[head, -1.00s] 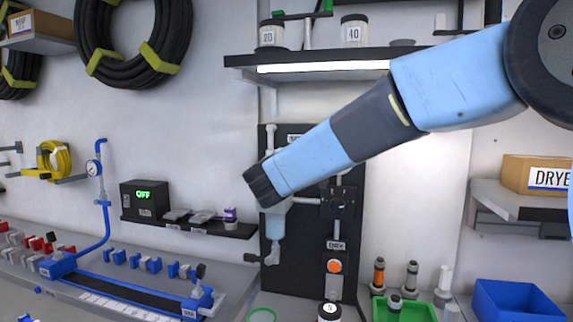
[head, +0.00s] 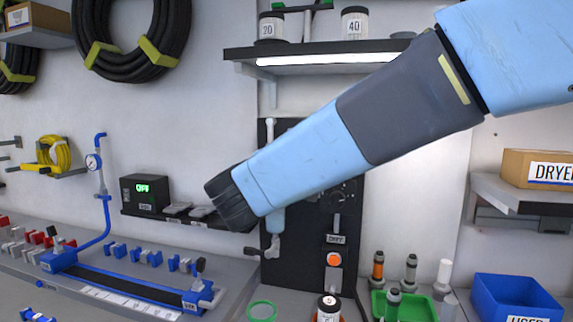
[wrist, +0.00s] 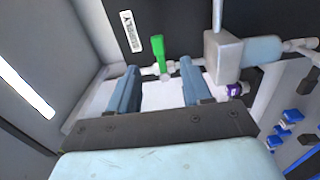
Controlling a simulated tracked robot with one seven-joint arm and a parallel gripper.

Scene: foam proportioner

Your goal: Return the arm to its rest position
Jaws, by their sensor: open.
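My arm (head: 310,152) reaches from the upper right of the head view, down and left across the black panel (head: 288,262). Its dark end stands in front of the wall left of the panel. My gripper is hidden in the head view. In the wrist view my gripper (wrist: 159,68) shows two blue-grey fingers, apart, with nothing held between them. Beyond the fingertips are a green valve handle (wrist: 158,52) and a white SUPPLY label (wrist: 131,31). I cannot tell how far the fingers are from the valve.
A lit shelf (head: 320,56) with jars hangs above the arm. A small shelf with a black OFF display box (head: 145,194) is left of the arm's end. A green tray (head: 405,310) and a blue bin (head: 515,297) stand at lower right.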

